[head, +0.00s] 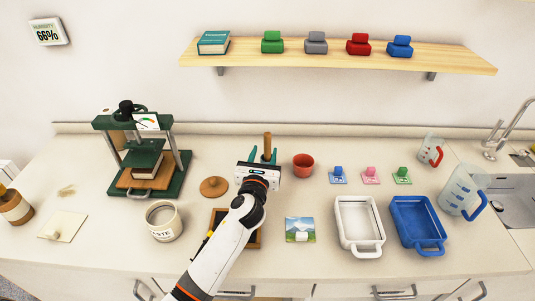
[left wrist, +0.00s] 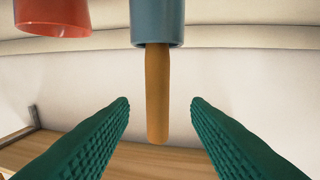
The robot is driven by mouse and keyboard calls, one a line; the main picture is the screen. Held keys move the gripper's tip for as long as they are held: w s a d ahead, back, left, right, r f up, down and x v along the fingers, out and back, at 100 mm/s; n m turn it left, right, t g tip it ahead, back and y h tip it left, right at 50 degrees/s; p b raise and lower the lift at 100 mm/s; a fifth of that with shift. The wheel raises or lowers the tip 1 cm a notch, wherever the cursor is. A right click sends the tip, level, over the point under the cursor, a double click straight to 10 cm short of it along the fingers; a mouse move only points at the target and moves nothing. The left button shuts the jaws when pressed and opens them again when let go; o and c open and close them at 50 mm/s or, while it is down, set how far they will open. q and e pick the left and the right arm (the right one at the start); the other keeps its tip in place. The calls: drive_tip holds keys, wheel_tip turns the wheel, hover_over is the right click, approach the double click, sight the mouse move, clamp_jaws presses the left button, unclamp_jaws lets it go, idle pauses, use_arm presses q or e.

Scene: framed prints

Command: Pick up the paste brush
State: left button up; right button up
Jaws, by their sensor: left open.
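The paste brush shows as a wooden handle (head: 267,143) standing upright beyond my left gripper. In the left wrist view, which looks upside down, the handle (left wrist: 157,95) comes out of a blue-grey cylindrical holder (left wrist: 157,22). Its bristles are hidden. My left gripper (head: 263,155) is open, its two green fingers on either side of the handle in the picture. The left wrist view shows clear gaps between the handle and both fingertips (left wrist: 160,100). I cannot tell whether the handle is fully between them in depth. My right gripper is not in view.
A red cup (head: 303,165) stands close right of the gripper. A wooden disc (head: 214,187) and a paste jar (head: 163,222) lie left, before a green press (head: 181,183). White (head: 342,239) and blue (head: 428,239) trays are right. A wooden shelf (head: 330,56) hangs above.

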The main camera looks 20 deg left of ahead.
sight(267, 148)
use_arm(q)
drive_tip(key=w, duration=0.4)
drive_tip(key=shift+a, duration=0.1)
drive_tip(key=shift+w+f, duration=0.1)
drive_tip(key=shift+w, duration=0.15)
drive_tip(key=shift+a, duration=0.1)
drive_tip(key=shift+c, duration=0.2)
clamp_jaws()
wheel_tip(267, 148, up, 10)
drive_tip(key=p, duration=0.2)
drive_tip(key=shift+p, duration=0.3)
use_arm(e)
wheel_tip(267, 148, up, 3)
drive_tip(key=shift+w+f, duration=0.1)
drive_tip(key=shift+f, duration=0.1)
